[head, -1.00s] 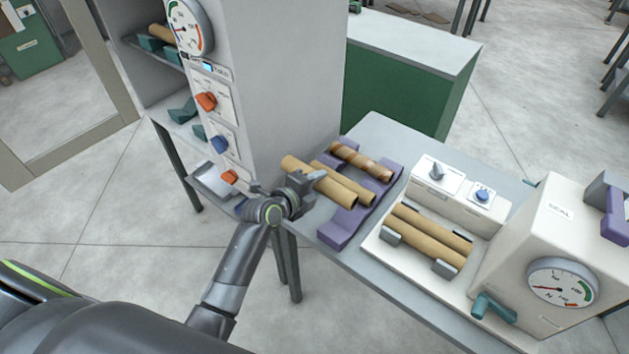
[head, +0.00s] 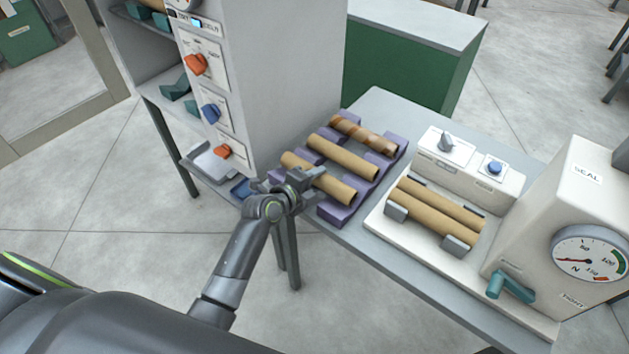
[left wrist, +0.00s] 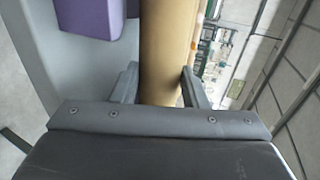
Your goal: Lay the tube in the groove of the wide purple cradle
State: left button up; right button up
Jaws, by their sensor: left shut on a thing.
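My left gripper (head: 312,184) is shut on a plain brown cardboard tube (head: 338,188). In the left wrist view the tube (left wrist: 167,45) passes between the two fingers (left wrist: 160,86). The wide purple cradle (head: 339,215) lies on the table under and beside it. The held tube is over the cradle's near end; I cannot tell whether it touches. A second plain tube (head: 342,158) lies in the cradle's middle, and a striped brown tube (head: 362,135) lies at its far end. In the left wrist view a purple block of the cradle (left wrist: 92,14) shows at upper left. My right gripper is not in view.
A tall grey cabinet with knobs (head: 275,80) stands close to the left of the cradle. A white machine base (head: 379,226) holding two plain tubes (head: 437,213) stands right of it. A gauge box (head: 560,230) is farther right. The grey table edge (head: 420,290) runs in front.

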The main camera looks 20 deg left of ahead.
pick_arm(q)
jog(key=shift+f, duration=0.1)
jog(key=o, duration=1.1)
jog(key=shift+c, duration=0.2)
jog(key=shift+s, duration=0.1)
jog(key=b+v, duration=0.2)
jog(key=v, duration=1.5)
jog(key=shift+s, duration=0.15)
notch_tip(320, 180, up, 7)
jog(key=p, duration=0.4)
jog(key=shift+p, duration=0.4)
